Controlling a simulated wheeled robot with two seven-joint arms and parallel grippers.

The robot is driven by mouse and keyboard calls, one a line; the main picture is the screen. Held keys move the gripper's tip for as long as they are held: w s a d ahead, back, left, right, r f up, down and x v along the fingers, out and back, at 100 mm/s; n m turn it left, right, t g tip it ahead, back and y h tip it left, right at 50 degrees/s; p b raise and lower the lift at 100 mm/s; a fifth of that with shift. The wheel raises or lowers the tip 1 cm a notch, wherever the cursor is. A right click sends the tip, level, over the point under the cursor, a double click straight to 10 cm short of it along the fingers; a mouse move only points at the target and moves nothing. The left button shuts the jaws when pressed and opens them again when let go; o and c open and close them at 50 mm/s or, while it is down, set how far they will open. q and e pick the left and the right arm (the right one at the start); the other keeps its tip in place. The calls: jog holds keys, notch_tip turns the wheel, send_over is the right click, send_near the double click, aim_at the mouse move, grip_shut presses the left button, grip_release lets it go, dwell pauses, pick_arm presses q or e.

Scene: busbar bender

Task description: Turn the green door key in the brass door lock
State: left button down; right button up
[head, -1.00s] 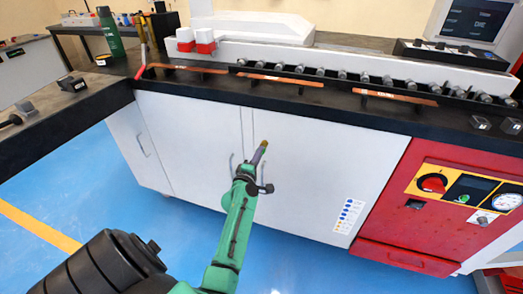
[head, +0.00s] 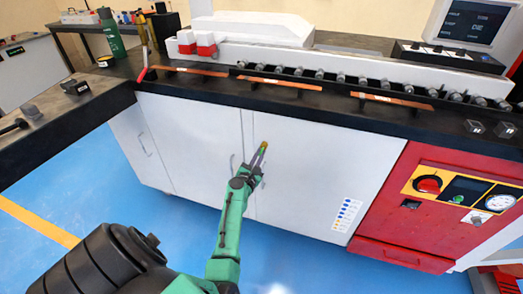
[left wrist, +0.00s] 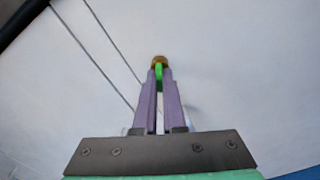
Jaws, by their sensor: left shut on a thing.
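The brass door lock (head: 264,145) is on the white cabinet front, by the seam between its two doors. It also shows in the left wrist view (left wrist: 160,60), straight beyond my fingertips. The green door key (left wrist: 159,76) is a narrow green strip between the fingertips and reaches up to the lock. How deep it sits in the lock is hidden. My left gripper (head: 258,159) is shut on the key, its fingers (left wrist: 159,88) pointing at the door. My right gripper is out of view.
Door handles stand close to my left gripper by the door seam. A black worktop (head: 330,112) with copper bars and rollers juts above the doors. A red control panel (head: 385,222) is at the right. Blue floor (head: 90,180) is open at the left.

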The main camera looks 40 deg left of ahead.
pick_arm(q)
jog(key=n, duration=0.3)
jog(key=shift+n, duration=0.4)
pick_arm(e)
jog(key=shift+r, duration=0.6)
pick_arm(q)
jog(key=shift+p, duration=0.4)
jog(key=c, duration=1.4)
grip_release()
jog(key=shift+r+n+p, duration=0.1)
jog(key=shift+n+p, duration=0.3)
jog(key=shift+n, duration=0.6)
jog(key=o, duration=0.5)
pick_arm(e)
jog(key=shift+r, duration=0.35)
pick_arm(q)
jog(key=shift+d+f, duration=0.1)
jog(key=shift+f, duration=0.1)
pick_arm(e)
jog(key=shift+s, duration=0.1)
